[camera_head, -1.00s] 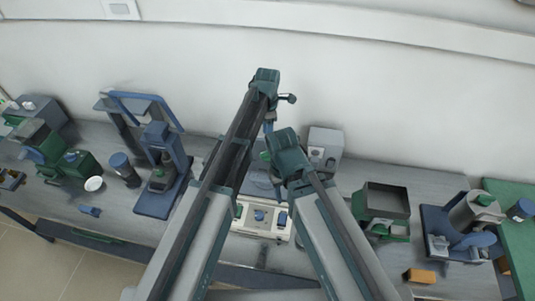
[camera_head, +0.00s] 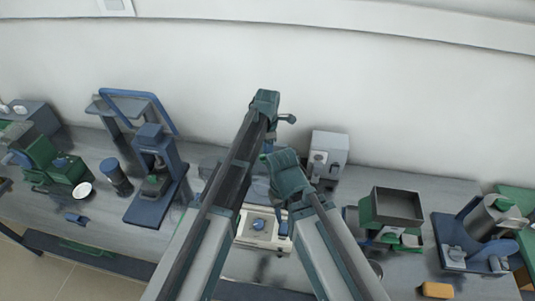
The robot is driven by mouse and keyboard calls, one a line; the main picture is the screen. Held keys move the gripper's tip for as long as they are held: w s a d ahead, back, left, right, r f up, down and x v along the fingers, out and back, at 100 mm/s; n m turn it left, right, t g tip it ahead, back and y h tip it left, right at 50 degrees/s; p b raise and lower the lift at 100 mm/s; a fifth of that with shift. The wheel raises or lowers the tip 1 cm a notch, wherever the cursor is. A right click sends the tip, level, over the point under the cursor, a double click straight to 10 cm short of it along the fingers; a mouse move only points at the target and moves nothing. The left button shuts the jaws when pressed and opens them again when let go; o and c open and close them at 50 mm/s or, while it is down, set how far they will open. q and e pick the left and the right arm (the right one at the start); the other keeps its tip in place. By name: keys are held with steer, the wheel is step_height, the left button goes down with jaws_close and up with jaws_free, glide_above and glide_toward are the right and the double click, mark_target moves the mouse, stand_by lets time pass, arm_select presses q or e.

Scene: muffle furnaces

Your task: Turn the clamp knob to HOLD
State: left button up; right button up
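A cream panel unit (camera_head: 276,243) stands on the bench in the middle, partly covered by my arms. A blue knob (camera_head: 259,225) sits on its top. I cannot read any HOLD mark, and I cannot tell whether this is the clamp knob. My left arm rises from the lower left to a joint high in the middle. My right arm ends in a bulky teal joint just below and to its right. The fingertips of both grippers are hidden behind the arms or too unclear to make out.
A grey box with a dial (camera_head: 329,154) stands behind my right arm. A green unit with an open tray (camera_head: 397,206) and a blue-based machine (camera_head: 452,258) are on the right. A blue press stand (camera_head: 146,207) is on the left. An orange block (camera_head: 437,290) lies at the front right.

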arm_select(q)
jaws_close()
steer(key=shift+m, duration=0.3)
steer(key=m, duration=1.1)
steer(key=shift+m, duration=0.4)
steer(key=m, duration=0.4)
steer(key=shift+s+m, duration=0.1)
steer(key=shift+m, duration=0.2)
steer(key=m, duration=0.3)
steer(key=shift+a+m, duration=0.1)
steer(key=shift+m, duration=0.2)
steer(key=m, duration=0.3)
steer(key=shift+m, duration=2)
